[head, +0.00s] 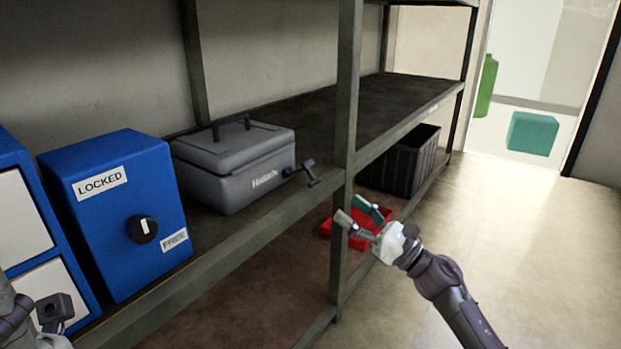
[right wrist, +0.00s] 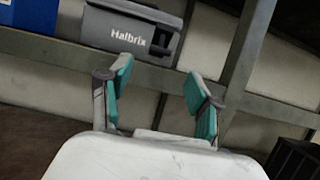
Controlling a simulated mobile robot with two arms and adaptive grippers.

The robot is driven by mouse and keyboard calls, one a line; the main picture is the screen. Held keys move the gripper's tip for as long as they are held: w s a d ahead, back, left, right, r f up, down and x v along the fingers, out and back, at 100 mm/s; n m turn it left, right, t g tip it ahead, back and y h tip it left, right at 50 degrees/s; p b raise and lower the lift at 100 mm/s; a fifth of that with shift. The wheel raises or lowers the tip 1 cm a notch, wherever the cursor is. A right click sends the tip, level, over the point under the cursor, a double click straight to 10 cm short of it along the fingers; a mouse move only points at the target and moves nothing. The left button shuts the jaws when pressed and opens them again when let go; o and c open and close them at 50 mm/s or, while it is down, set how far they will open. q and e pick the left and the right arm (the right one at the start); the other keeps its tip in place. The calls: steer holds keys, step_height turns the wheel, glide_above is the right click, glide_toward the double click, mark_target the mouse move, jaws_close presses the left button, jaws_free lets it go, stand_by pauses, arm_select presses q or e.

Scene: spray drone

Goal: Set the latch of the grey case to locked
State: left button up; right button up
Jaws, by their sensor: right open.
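The grey case (head: 225,178) with a top handle and a "Halbrix" label stands on the shelf. A dark lever (head: 303,172) sticks out at its right front; I cannot tell its setting. In the right wrist view the case (right wrist: 130,33) and the lever (right wrist: 162,46) show beyond the fingers. My right gripper (head: 355,218) is open and empty, below and right of the case, apart from it. Its green-padded fingers (right wrist: 158,98) stand wide apart. Part of my left arm shows at the bottom left; its fingers are not visible.
Left of the case stands a blue box (head: 95,235) with a black knob (head: 143,229) and "LOCKED" and "FREE" labels. A shelf post (head: 346,110) stands right of the case. A red tray (head: 338,238) and a black crate (head: 418,160) are lower down. Floor at right is clear.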

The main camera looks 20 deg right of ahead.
mark_target(317, 183)
steer(key=b+x, duration=0.1)
steer(key=x, duration=0.9)
steer(key=shift+w+a+r+b, duration=0.2)
steer(key=shift+w+b, duration=0.1)
steer(key=shift+b, duration=0.05)
jaws_close()
